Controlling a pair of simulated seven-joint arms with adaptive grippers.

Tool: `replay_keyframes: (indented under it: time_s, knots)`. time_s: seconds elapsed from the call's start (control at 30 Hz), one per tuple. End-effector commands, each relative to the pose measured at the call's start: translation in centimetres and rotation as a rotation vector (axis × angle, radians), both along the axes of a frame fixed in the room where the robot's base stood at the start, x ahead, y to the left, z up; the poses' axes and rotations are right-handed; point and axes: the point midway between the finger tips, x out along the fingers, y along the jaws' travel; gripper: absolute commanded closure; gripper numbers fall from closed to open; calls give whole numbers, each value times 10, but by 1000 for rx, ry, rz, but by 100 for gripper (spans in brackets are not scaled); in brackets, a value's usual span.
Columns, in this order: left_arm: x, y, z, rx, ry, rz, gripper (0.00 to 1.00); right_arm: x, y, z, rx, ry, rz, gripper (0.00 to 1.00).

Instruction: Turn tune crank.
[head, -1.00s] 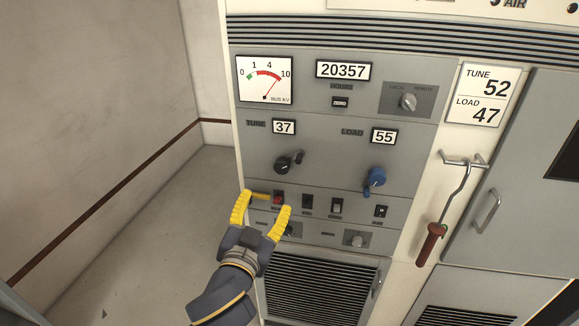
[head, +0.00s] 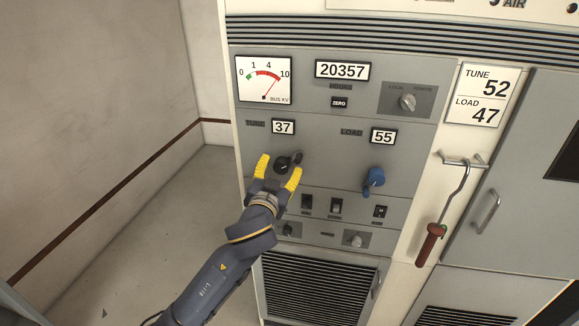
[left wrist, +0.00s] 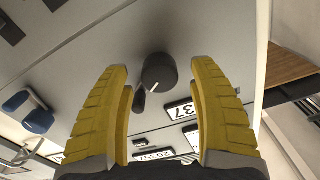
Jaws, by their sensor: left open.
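The tune crank (head: 283,164) is a black knob with a small handle, below the TUNE counter (head: 283,127), which reads 37. My left gripper (head: 278,168) is open, its yellow fingers on either side of the crank in the head view. In the left wrist view the crank (left wrist: 159,73) lies between and beyond the open fingertips (left wrist: 165,72), with its handle beside it. I see no contact. The TUNE counter also shows there, upside down (left wrist: 182,110). A placard (head: 482,94) reads TUNE 52, LOAD 47. My right gripper is not in view.
The blue load crank (head: 374,180) sits to the right under the LOAD counter (head: 383,136), which reads 55. Small switches (head: 336,206) line the panel below. A red-handled hook (head: 431,243) hangs at the right. The floor at left is free.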

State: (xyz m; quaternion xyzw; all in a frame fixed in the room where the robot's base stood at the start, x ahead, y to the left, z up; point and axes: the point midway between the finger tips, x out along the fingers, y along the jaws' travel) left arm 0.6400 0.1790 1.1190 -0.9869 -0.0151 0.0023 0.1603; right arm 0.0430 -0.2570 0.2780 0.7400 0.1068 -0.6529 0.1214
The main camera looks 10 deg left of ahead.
Motion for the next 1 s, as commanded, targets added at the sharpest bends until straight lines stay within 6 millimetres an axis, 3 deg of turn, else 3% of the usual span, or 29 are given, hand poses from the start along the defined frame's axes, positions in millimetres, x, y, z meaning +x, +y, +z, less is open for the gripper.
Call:
replay_keyframes:
  time_s: [0.23, 0.63, 1.0]
  knots:
    - [13, 8, 0, -1, -1, 11, 39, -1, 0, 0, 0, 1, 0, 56]
    - [15, 10, 0, -1, 0, 14, 40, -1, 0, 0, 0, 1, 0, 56]
    - [15, 9, 0, -1, 0, 14, 83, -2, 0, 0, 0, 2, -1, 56]
